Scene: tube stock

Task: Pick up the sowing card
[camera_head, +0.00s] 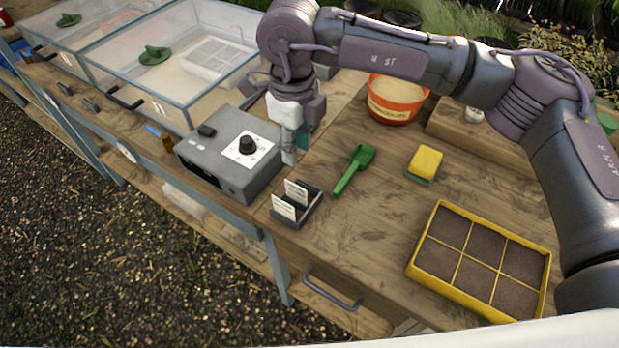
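Two white cards with small print stand tilted in a small dark holder (309,213) near the front edge of the table. The front card (284,208) and the rear card (296,190) are too small to read, so I cannot tell which is the sowing card. My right gripper (290,156) hangs down just behind and above the holder, beside the grey box, apart from the cards. Its fingers are small and partly overlapped, so their opening cannot be made out. My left gripper is not in view.
A grey box with a black knob (246,144) stands left of the holder. A green scoop (354,168), a yellow-green sponge (425,161), an orange bucket (392,112) and a yellow-rimmed soil tray (413,264) lie to the right. Clear propagator boxes (168,62) stand at upper left. The table between holder and tray is clear.

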